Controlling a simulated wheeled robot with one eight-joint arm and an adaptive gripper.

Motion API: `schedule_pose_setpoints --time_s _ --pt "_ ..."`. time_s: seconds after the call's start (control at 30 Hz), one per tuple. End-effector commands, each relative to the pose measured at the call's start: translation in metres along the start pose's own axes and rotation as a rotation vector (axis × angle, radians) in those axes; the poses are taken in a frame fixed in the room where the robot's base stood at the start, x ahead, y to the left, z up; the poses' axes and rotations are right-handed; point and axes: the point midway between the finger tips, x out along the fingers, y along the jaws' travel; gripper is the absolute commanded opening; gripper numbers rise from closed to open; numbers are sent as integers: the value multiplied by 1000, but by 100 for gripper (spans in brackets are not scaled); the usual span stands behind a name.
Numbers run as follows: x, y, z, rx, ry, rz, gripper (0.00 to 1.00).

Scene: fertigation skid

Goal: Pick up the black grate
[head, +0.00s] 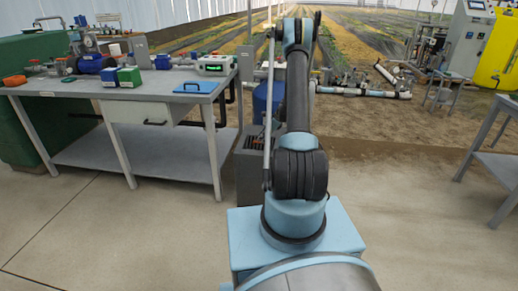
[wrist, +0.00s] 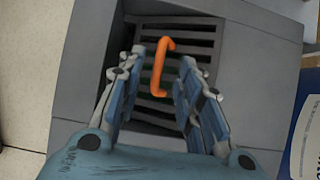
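The black grate (wrist: 187,43) is a dark slatted panel set in the top of a grey box (wrist: 83,60) in the wrist view. An orange handle (wrist: 158,66) stands on the grate. My gripper (wrist: 157,78) is open, with one finger on each side of the handle, and nothing is visibly clamped. I cannot tell whether a finger touches the handle. In the head view the grey box (head: 246,175) shows left of my arm, with a bit of the dark grate and orange on top. My arm hides the rest of it, and the gripper is not clear there.
A grey workbench (head: 75,90) with boxes, fittings and a blue clipboard (head: 195,87) stands at the left. A blue drum (head: 262,103) stands behind the box. Another table (head: 500,160) is at the right edge. Floor between is clear.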

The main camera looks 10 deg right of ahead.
Motion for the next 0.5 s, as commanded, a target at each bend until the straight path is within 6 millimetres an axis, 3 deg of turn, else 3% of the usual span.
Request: schedule_pose_setpoints --time_s 0.2,0.47,0.5 --pt "29 1 0 -2 0 0 33" --pt "34 1 -1 -1 0 0 33" --pt "33 1 -1 -1 0 0 28"
